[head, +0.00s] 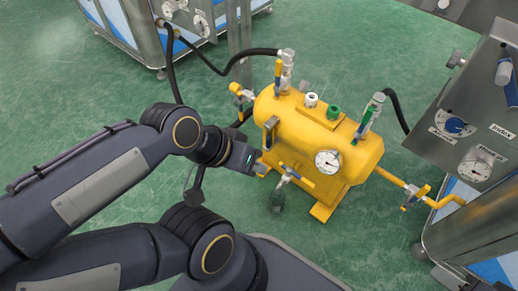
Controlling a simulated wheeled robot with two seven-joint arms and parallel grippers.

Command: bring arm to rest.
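My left arm comes in from the left, and its dark gripper (252,163) is at the left end of the yellow tank (318,147). The gripper overlaps the tank's near left edge in the picture. I cannot tell whether it touches the tank or a fitting there, and its fingers are too small and dark to show whether they are open or shut. My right gripper is not in view.
The tank carries a round gauge (328,161), valves and black hoses. A steel machine with dials (468,130) stands at the right, joined by a yellow pipe (390,178). Another steel cabinet (135,35) stands at the back left. Green floor (360,50) is clear behind the tank.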

